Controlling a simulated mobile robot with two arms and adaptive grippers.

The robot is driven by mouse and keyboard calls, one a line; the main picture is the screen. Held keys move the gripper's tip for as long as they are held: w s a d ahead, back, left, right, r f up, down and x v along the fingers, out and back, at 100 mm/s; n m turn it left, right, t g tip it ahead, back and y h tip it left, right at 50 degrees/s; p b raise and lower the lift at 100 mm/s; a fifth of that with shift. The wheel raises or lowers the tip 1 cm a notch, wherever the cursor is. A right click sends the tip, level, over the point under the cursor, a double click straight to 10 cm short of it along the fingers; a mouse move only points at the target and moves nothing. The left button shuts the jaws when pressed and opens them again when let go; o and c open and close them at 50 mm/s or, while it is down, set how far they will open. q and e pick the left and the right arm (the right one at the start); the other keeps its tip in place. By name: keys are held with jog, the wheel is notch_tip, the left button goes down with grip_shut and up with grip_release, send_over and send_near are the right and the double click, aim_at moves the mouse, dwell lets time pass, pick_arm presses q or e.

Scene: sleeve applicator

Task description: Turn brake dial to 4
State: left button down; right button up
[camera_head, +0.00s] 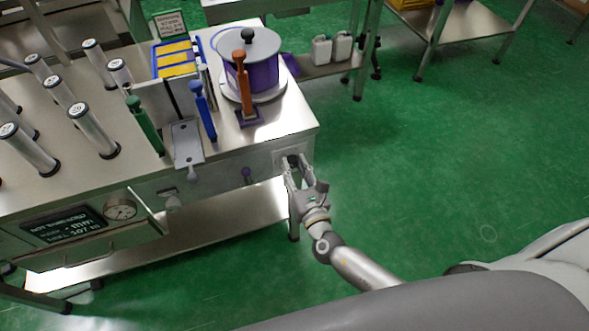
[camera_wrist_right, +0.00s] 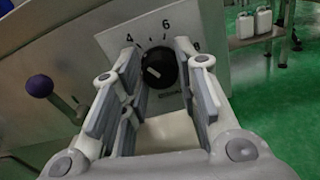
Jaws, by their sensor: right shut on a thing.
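The brake dial (camera_wrist_right: 160,68) is a black round knob on a pale plate with printed numbers. The 4 is at its upper left, the 6 above it, and a further number at the right is partly hidden by a finger. A small white mark shows on the knob's face; I cannot tell surely which number it indicates. My right gripper (camera_head: 292,164) is at the right end of the machine's front panel, with its fingers shut on the dial, one on each side. It also shows in the right wrist view (camera_wrist_right: 163,88). My left gripper is not in view.
A purple-knobbed lever (camera_wrist_right: 40,86) is left of the dial. The steel machine table (camera_head: 240,165) carries a purple pot (camera_head: 262,72), blue, green and orange handles, and several metal cylinders. A gauge (camera_head: 120,208) and display (camera_head: 62,226) are at front left. The green floor is clear at right.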

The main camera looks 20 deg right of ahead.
jog(key=shift+f+m, duration=0.15)
jog(key=shift+m, duration=0.15)
jog(key=o, duration=1)
